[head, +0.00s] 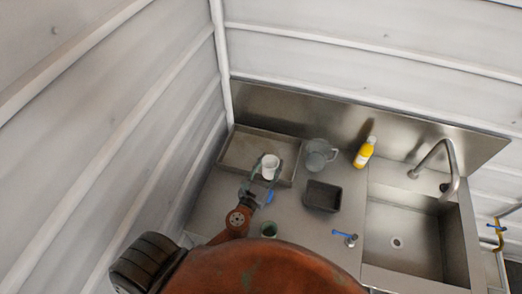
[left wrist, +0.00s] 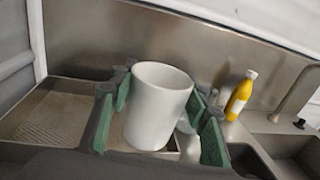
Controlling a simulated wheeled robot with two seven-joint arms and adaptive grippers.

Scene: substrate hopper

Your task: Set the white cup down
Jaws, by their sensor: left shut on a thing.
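The white cup (head: 270,163) is upright between the fingers of my left gripper (head: 267,174), at the front right part of a shallow metal tray (head: 236,150) in the head view. In the left wrist view the cup (left wrist: 158,105) fills the middle, with a green-padded finger of the left gripper (left wrist: 160,110) on each side. The gripper is shut on the cup. I cannot tell whether the cup's base touches the tray or hangs above it. My right gripper is not in view.
A clear jug (head: 318,155) and a yellow bottle (head: 364,152) stand right of the tray. The sink (head: 405,235) is at right; walls close the left and back.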

